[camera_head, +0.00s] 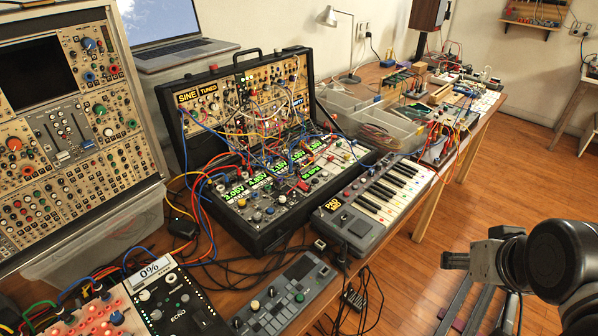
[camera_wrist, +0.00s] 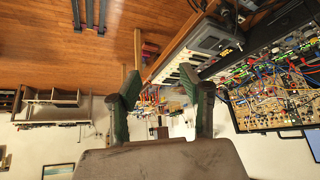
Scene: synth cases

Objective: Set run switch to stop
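A run switch cannot be singled out; the small controls are too fine to read. The black open synth case (camera_head: 262,237) stands mid-table, with patch cables, knobs and lit displays. Other panels with small controls are the tall modular rack (camera_head: 75,125) at left, the black echo unit (camera_head: 178,305) and the grey slim unit (camera_head: 285,300) in front. My gripper (camera_head: 456,260) is at the lower right, over the floor and apart from the table. In the wrist view, my gripper (camera_wrist: 161,82) has its two green fingers spread, with nothing held between them.
A small keyboard (camera_head: 380,200) sits right of the case. Clear plastic bins (camera_head: 375,125), a lamp (camera_head: 330,18) and electronics crowd the table behind. A laptop (camera_head: 170,50) stands at the back left. Loose cables cover the front edge. The wooden floor (camera_head: 530,160) at right is mostly free.

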